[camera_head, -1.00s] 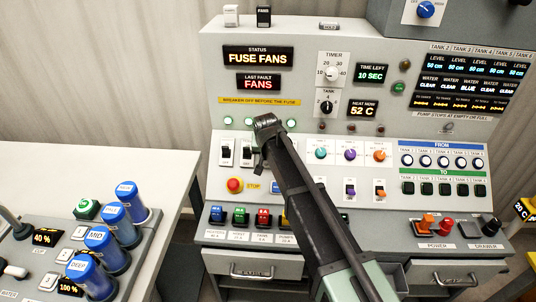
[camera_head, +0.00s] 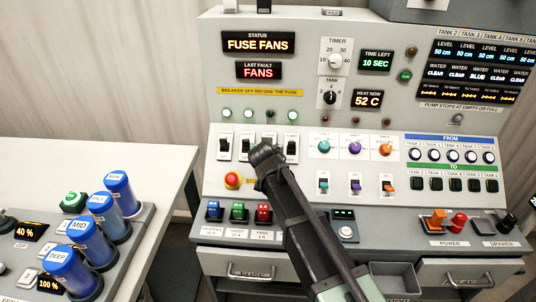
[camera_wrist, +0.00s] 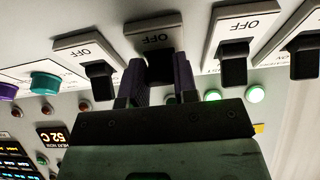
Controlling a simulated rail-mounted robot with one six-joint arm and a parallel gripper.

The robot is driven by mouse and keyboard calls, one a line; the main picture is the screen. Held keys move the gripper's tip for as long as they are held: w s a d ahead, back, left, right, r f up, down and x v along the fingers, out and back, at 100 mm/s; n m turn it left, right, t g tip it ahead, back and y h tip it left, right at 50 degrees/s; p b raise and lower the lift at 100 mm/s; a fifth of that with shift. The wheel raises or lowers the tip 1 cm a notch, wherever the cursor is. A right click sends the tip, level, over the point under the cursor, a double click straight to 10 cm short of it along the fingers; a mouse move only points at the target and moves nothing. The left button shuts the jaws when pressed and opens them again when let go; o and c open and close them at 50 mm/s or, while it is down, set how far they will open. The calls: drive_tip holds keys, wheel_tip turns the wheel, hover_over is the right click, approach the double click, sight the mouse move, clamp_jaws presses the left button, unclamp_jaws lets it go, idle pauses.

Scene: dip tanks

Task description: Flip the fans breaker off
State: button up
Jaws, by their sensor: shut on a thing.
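The breakers form a row on the sloping panel, under several lit green lamps. In the head view my gripper (camera_head: 262,156) is at the third breaker from the left (camera_head: 269,139). It covers that breaker's lower part, and no breaker name is readable. In the wrist view my gripper (camera_wrist: 157,95) has its purple fingers on either side of a black lever (camera_wrist: 160,68) and is shut on it. An OFF mark shows upside down beyond this lever. Whether the lever is up or down is hard to tell. The status display (camera_head: 259,42) reads FUSE FANS.
Neighbouring breakers (camera_head: 248,146) (camera_head: 292,147) stand close on both sides. The red stop button (camera_head: 233,180) is below left, and colored fuses (camera_head: 238,211) sit lower down. A teal knob (camera_head: 324,147) is to the right. Blue cylinders (camera_head: 119,190) stand on the left console.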

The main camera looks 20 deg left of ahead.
idle(0.3)
drive_tip(key=o, duration=0.9)
drive_tip(key=p+v, duration=0.6)
drive_tip(key=v, duration=0.4)
drive_tip(key=shift+s+r, duration=0.25)
drive_tip(key=shift+s, duration=0.05)
drive_tip(key=shift+d, duration=0.1)
